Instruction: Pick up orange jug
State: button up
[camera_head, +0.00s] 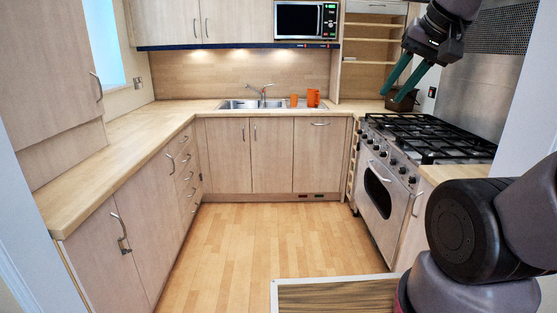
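An orange jug (313,98) stands upright on the far counter, just right of the sink. A smaller orange cup (294,101) stands to its left. My gripper (392,90) hangs at the upper right with two long green fingers pointing down and left. The fingers are apart and nothing shows between them. In the picture, it is to the right of the jug and apart from it. How far it is from the jug in depth is hard to tell.
A range cooker (384,195) with black grates stands at the right. A dark container (402,101) sits behind it, beyond my fingertips in the picture. The sink (240,104) has a tap. A microwave (306,20) hangs above. The left counter (110,150) and wooden floor (240,240) are clear.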

aim_at(312, 95)
jog(key=i, duration=2.7)
jog(key=i+j+z, duration=0.1)
jog(key=i, duration=1.3)
jog(key=i+j+z, duration=0.1)
jog(key=i+z, duration=0.15)
jog(key=i, duration=0.15)
jog(key=i+j+z, duration=0.2)
jog(key=i, duration=0.2)
jog(key=i+j+z, duration=0.25)
jog(key=i, duration=0.15)
jog(key=l, duration=0.1)
